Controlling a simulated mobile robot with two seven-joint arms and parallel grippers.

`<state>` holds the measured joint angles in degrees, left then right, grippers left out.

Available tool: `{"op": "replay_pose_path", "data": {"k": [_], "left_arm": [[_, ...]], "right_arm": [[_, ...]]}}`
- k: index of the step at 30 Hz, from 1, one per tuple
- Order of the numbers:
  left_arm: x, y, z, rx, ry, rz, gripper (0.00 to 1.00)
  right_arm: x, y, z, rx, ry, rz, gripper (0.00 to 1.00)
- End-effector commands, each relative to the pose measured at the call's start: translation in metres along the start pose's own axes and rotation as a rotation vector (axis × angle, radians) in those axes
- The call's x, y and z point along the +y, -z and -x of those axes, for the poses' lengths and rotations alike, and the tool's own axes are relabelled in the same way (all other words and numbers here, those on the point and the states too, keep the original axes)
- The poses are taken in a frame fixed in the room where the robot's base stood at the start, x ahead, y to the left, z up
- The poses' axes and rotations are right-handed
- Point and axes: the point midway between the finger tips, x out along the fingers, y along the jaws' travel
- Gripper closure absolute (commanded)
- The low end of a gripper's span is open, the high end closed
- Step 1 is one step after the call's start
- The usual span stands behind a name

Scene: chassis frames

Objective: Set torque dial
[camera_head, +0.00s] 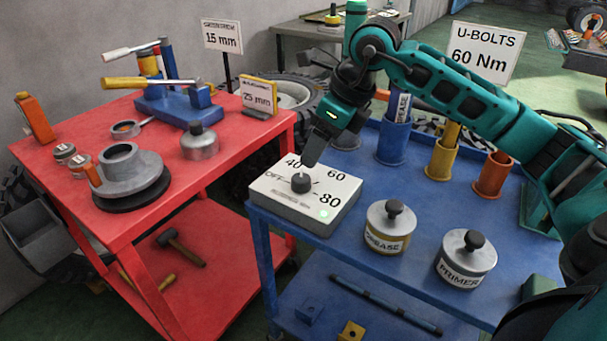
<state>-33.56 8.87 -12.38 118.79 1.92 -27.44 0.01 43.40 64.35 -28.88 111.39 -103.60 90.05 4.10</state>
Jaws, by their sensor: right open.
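The box sits at the near left corner of the blue cart. My right gripper (309,164) points down just above and behind the knob, its fingertips close to it. It is open; I cannot tell whether it touches the knob. The knob's exact setting is too small to read. A sign (483,54) reads U-BOLTS 60 Nm. My left gripper is out of view.
On the blue cart (345,228), GREASE (389,228) and PRIMER (466,260) tins stand right of the box. Blue, yellow and orange cups (493,176) stand behind. A red cart (65,184) with tools and metal parts is at the left, a gap between the carts.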

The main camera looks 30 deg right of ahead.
Motion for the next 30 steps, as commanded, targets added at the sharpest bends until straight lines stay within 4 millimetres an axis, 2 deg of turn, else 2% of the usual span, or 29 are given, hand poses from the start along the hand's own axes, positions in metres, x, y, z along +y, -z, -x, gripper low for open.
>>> {"op": "replay_pose_path", "data": {"k": [1,6,12,17,25,30], "left_arm": [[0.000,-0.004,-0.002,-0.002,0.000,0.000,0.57],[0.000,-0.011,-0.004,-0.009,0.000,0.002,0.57],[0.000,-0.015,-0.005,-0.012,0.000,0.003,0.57],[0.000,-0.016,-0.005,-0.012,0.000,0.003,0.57],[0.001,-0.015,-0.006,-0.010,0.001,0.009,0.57],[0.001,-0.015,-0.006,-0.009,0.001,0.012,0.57]], "right_arm": [[0.001,0.001,-0.015,0.001,-0.005,0.000,0.34],[0.001,0.001,-0.049,0.000,-0.005,0.001,0.34],[0.001,0.000,-0.075,-0.002,-0.004,0.000,0.34],[0.001,0.000,-0.083,-0.002,-0.003,0.001,0.34],[0.001,0.000,-0.084,-0.002,-0.003,0.002,0.34],[0.001,-0.001,-0.083,-0.002,-0.003,0.002,0.50]]}}
